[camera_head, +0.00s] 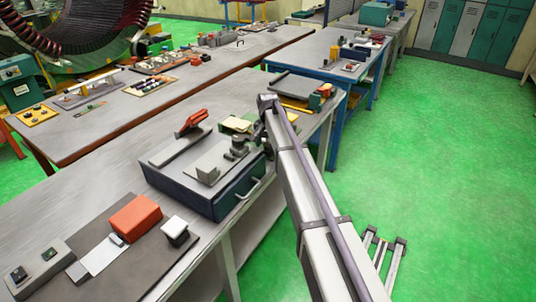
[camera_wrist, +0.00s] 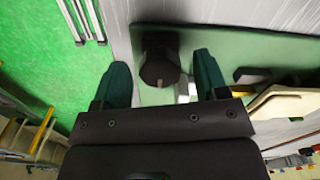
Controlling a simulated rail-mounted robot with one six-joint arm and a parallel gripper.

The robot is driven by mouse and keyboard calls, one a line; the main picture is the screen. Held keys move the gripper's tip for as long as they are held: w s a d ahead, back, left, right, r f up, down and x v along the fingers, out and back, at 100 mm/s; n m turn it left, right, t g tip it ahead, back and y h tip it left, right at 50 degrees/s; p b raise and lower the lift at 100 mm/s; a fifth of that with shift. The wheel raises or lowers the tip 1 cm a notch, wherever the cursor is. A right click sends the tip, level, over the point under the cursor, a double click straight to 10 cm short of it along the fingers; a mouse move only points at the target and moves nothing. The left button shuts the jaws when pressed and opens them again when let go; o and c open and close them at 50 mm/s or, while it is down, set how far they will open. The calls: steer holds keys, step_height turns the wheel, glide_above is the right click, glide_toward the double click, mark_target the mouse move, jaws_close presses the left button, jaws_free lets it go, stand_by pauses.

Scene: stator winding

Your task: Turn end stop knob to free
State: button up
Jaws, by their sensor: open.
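A dark, round knob (camera_wrist: 160,68) with a small pale mark on its face shows in the wrist view, next to a dark green surface (camera_wrist: 240,55). My gripper (camera_wrist: 161,80) has its two dark green fingers spread wide, one to the left and one to the right of the knob. There is a visible gap on each side, and no contact shows. In the head view my gripper (camera_head: 244,146) is small and dark at the end of my arm, over the bench by the blue box's far right corner. The knob cannot be made out there.
A dark blue box (camera_head: 218,205) with a handle stands on the grey bench (camera_head: 110,170). Green floor is open to the right.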

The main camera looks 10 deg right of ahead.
steer(key=shift+c, duration=0.2)
steer(key=c, duration=0.9)
steer(key=shift+n, duration=0.4)
steer(key=n, duration=0.3)
steer(key=shift+n, duration=0.3)
steer(key=n, duration=0.4)
steer(key=shift+d+n, duration=0.1)
steer(key=shift+n, duration=0.2)
steer(key=n, duration=0.8)
steer(key=shift+n, duration=0.3)
